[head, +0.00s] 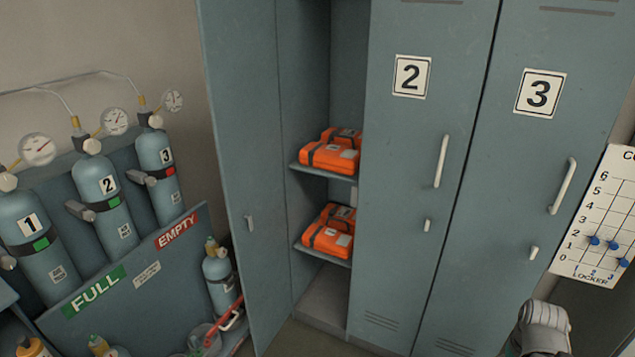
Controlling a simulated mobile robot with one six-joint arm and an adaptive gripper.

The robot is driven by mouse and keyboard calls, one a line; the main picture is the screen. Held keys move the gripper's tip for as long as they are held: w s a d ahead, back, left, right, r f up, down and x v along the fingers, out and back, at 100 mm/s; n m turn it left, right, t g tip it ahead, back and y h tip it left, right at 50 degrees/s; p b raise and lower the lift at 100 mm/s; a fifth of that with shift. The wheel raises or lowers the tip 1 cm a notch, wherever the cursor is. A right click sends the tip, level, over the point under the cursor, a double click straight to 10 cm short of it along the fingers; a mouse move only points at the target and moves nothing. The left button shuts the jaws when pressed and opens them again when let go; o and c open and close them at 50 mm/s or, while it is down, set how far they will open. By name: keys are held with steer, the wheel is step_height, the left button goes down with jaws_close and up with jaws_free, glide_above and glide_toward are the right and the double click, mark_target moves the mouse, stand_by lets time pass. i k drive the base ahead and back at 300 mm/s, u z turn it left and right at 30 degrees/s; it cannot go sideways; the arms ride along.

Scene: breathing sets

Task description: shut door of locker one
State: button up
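Locker one is the leftmost locker, and its door (240,170) stands open, swung out to the left. The inner face shows, with a small light latch piece on it; no number shows on this face. Inside locker one, orange cases with dark straps (330,157) lie on an upper shelf, and more orange cases (328,232) lie on a lower shelf. The locker floor is bare where it shows. A grey rounded part at the bottom right looks like part of my arm, away from the door. My gripper's fingers are not in view.
Locker two (410,180) and locker three (515,190) are shut. A rack of numbered cylinders (110,195) stands left of the open door. A small cylinder (219,280) and a clear container (205,338) sit close beside the door. A peg board (600,215) hangs at right.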

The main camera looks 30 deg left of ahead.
mark_target(237, 38)
steer(key=u, duration=1.15)
steer(key=k, duration=0.6)
steer(key=u, duration=0.4)
steer(key=i, duration=1)
steer(key=z, duration=0.15)
